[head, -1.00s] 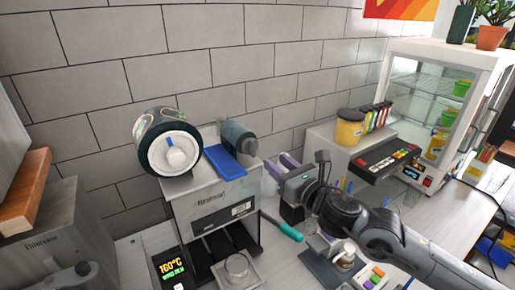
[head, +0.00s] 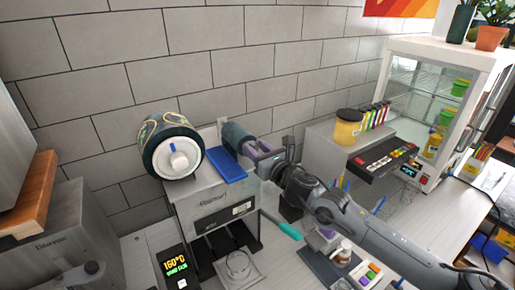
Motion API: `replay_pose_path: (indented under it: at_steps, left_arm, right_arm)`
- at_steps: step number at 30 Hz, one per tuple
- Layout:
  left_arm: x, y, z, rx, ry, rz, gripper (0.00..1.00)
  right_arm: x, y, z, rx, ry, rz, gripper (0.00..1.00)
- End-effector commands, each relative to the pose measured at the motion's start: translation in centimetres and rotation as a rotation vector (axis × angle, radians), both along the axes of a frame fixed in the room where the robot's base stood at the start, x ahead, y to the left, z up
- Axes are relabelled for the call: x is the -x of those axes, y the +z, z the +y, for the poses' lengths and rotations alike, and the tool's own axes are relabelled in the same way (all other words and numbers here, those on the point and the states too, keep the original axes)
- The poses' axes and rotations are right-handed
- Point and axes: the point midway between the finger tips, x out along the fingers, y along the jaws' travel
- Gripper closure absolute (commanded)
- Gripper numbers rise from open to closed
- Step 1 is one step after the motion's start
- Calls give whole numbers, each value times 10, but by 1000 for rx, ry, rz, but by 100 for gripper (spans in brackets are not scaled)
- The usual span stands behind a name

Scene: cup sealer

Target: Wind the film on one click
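The cup sealer (head: 212,200) stands at the centre against the tiled wall. A large film roll (head: 160,132) with a white end hub (head: 180,157) and a blue mark sits on top at left. A smaller dark teal roll (head: 235,134) sits on top at right, beside a blue plate (head: 227,166). My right gripper (head: 253,150) reaches in from the right, its purple fingers at the right end of the smaller roll. The arm and roll partly hide the fingers; I cannot tell if they touch or grip it. My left gripper is not in view.
A clear cup (head: 238,263) sits in the sealer's holder below. A teal-gripped lever (head: 288,230) sticks out at the sealer's right, below my arm. A yellow tub (head: 347,127) and a glass cabinet (head: 445,95) stand to the right. A display (head: 175,267) reads 160°C.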

Motion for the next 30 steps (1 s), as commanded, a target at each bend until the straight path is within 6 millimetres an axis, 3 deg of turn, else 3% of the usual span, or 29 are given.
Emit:
replay_pose_path:
  at_steps: [8,15,30]
  left_arm:
    - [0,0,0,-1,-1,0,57]
    - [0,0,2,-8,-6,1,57]
    - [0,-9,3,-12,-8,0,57]
  right_arm:
    - [0,0,0,0,0,0,62]
    - [0,0,0,0,0,0,99]
    - [-1,-2,-1,-59,0,33,100]
